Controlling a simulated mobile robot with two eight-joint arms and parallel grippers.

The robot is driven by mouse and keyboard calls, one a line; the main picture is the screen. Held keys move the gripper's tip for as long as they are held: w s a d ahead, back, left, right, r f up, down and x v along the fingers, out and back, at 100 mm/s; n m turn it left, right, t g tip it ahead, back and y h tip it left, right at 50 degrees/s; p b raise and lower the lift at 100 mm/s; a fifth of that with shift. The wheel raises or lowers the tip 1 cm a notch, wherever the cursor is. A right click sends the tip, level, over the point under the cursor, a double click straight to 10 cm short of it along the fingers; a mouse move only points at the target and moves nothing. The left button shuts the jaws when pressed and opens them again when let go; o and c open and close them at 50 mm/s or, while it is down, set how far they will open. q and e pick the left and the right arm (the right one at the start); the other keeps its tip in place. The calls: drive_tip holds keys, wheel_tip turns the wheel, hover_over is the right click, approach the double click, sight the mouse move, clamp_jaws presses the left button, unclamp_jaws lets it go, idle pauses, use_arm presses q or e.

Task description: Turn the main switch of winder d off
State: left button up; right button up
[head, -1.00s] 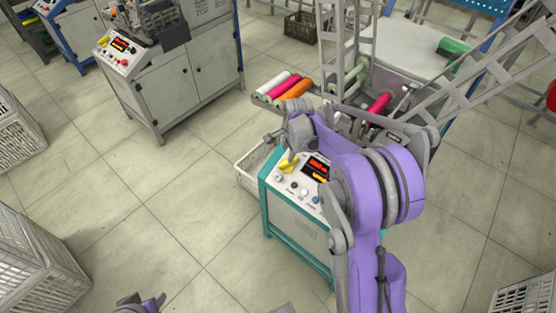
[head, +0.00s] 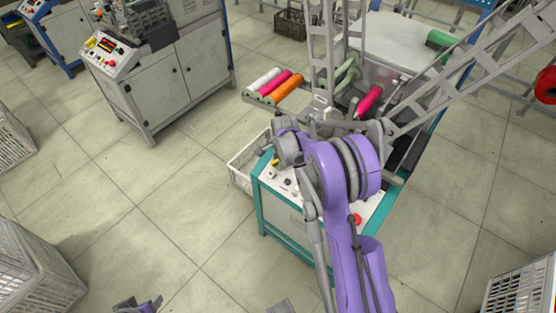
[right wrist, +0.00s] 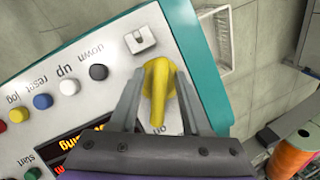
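The yellow main switch (right wrist: 158,85) is on the panel of the teal-framed winder (head: 262,212). Its narrow end points towards the word "on" in the right wrist view. My right gripper (right wrist: 159,82) has its fingers apart, one on each side of the switch. The gap is close to the knob's width, and I cannot tell whether they touch it.
The panel has black, white, blue and other buttons (right wrist: 98,72) and a lit display (right wrist: 85,140) beside the gripper. Coloured spools (head: 288,88) lie on a rack behind the winder. A white crate (head: 243,168) stands at its left.

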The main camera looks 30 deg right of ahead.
clamp_jaws()
drive_tip(key=shift+n, duration=0.3)
drive_tip(key=n+g+b, duration=0.2)
drive_tip(key=n, duration=0.2)
drive_tip(key=shift+w+n, duration=0.1)
drive_tip(key=shift+n, duration=0.3)
drive_tip(key=n+g+b, duration=0.1)
drive_tip(key=n, duration=0.1)
drive_tip(key=n+g+h+b, duration=0.1)
drive_tip(key=n, duration=0.2)
drive_tip(key=shift+n+h, duration=0.3)
idle(0.4)
drive_tip(key=shift+o, duration=0.8)
unclamp_jaws()
